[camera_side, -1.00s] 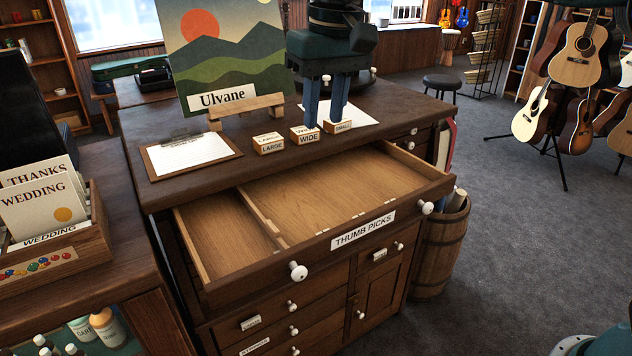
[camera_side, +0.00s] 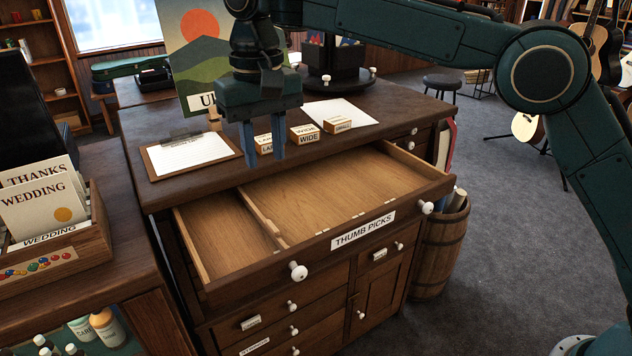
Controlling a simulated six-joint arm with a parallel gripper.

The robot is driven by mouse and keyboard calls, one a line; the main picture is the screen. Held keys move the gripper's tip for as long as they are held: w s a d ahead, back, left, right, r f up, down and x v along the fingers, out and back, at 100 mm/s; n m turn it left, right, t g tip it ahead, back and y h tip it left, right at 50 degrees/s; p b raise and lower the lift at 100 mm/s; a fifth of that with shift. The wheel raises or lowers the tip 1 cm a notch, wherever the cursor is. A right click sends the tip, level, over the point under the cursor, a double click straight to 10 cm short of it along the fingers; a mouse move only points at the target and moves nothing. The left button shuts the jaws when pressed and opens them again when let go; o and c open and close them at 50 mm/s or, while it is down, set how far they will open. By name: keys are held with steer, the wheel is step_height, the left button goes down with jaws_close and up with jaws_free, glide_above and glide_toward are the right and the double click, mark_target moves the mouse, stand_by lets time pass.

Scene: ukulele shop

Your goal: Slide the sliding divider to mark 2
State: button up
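The sliding divider (camera_side: 262,217) is a thin wooden strip running front to back in the left part of the open drawer (camera_side: 350,190). It splits the drawer into a narrow left compartment and a wide right one. Small pale marks (camera_side: 355,216) line the drawer's front wall; I cannot read their numbers. My gripper (camera_side: 265,160) points down with its two blue fingers apart and nothing between them. In the picture it is just above the divider's back end, apart from it.
Small wooden label blocks (camera_side: 305,135) stand on the cabinet top behind the drawer, close to my gripper. A clipboard (camera_side: 192,152) lies to the left and a white sheet (camera_side: 345,113) to the right. A landscape picture stands behind. Both drawer compartments look empty.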

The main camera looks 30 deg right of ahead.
mark_target(272, 225)
steer(key=shift+f, duration=6.7)
jaws_close()
